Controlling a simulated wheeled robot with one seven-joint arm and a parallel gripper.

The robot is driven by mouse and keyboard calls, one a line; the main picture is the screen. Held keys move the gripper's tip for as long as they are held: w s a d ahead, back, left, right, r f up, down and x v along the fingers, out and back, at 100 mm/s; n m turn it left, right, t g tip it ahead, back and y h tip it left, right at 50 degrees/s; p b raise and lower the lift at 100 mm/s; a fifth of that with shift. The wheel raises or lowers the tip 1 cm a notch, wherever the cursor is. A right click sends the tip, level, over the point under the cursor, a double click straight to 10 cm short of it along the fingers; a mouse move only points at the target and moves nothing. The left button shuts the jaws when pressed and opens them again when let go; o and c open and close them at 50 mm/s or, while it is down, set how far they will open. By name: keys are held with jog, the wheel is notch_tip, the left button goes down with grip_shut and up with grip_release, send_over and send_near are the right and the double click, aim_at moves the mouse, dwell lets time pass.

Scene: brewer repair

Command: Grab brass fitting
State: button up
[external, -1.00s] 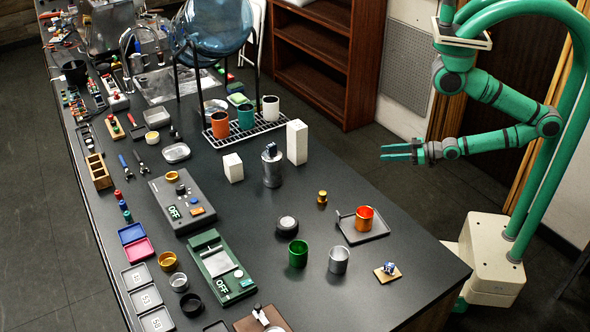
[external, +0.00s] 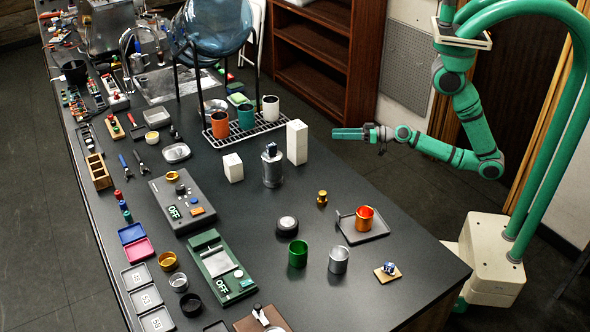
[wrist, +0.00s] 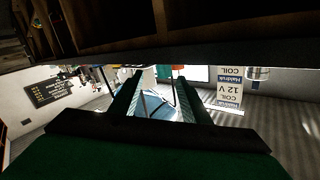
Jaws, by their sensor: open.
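The brass fitting (external: 322,198) is a small gold-coloured piece standing upright on the dark counter, left of the orange cup. My gripper (external: 335,133) is beyond the counter's right edge, in front of the wooden bookcase. It points left in the external view, empty and apart from the fitting. In the wrist view my open gripper (wrist: 166,90) shows two green fingers with a gap between them. The fitting cannot be made out in the wrist view.
An orange cup (external: 364,218) stands on a dark tray (external: 377,233). A tall white block (external: 297,142) and a grey canister (external: 272,167) stand behind the fitting. A black round piece (external: 287,225), green cup (external: 298,253) and silver cup (external: 338,260) are in front. The counter around the fitting is clear.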

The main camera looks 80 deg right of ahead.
jog(key=w+a+r+n+t+y, duration=0.1)
jog(key=w+a+r+n+y, duration=0.1)
jog(key=w+r+y, duration=0.45)
jog(key=a+r+n+g+y, duration=0.2)
jog(key=a+n, duration=0.2)
jog(key=a, duration=0.3)
jog(key=a+r+n+g+y, duration=0.2)
jog(key=a+r+n+y, duration=0.15)
jog(key=a, duration=0.35)
jog(key=n+g, duration=1.2)
jog(key=g, duration=0.2)
send_near(323, 191)
jog(key=a, duration=0.1)
jog(key=w+a, duration=0.1)
jog(key=shift+w+a+f+y, duration=0.1)
jog(key=shift+w+a+y, duration=0.1)
jog(key=shift+a+y, duration=0.1)
jog(key=shift+s+a+f+n+g+h, duration=0.25)
jog(key=shift+a+f+n+g+h, duration=0.2)
jog(key=shift+a+f+g+h, duration=0.25)
jog(key=shift+x, duration=3.5)
jog(key=shift+s, duration=0.15)
grip_shut()
